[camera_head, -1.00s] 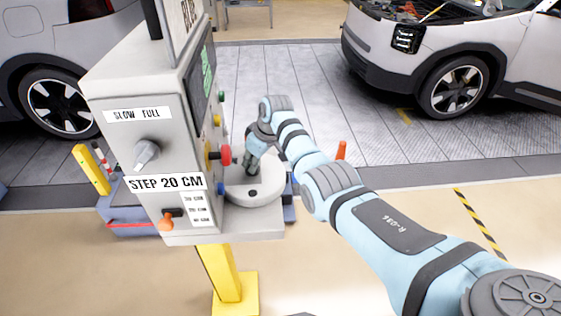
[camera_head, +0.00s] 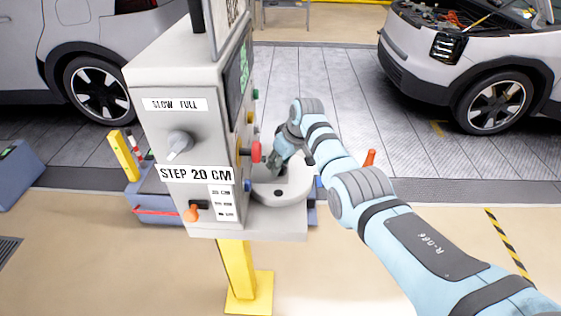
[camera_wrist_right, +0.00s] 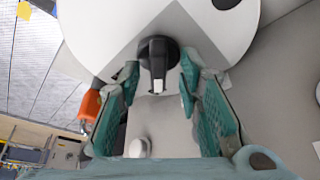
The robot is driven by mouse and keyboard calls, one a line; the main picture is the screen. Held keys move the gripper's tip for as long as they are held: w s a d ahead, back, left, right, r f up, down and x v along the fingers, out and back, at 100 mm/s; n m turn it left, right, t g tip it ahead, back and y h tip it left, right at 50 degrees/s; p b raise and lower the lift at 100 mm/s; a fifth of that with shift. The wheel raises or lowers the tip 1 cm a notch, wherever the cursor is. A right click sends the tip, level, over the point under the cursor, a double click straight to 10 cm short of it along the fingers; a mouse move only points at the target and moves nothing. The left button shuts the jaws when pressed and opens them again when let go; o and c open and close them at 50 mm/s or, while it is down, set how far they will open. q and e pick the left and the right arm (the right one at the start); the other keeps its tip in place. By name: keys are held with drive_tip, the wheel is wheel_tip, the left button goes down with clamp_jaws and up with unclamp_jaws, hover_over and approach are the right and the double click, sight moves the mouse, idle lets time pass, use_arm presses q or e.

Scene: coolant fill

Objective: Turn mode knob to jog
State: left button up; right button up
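A black knob (camera_wrist_right: 158,55) with a white pointer mark shows in the right wrist view, on a white and grey round face (camera_wrist_right: 110,35). The pointer is toward the bottom of that picture. My right gripper (camera_wrist_right: 160,72) is open, with one green finger on each side of the knob and no clear grip on it. The knob is not clearly visible there. My left gripper is not in view.
A red button (camera_head: 256,152) sticks out from the box close to my right gripper. An orange-handled switch (camera_head: 192,213) is on the front. An orange part (camera_wrist_right: 90,105) lies left of the fingers in the wrist view. Cars stand behind on the left and right.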

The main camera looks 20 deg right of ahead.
drive_tip(key=shift+d, duration=0.1)
drive_tip(key=v, duration=1.2)
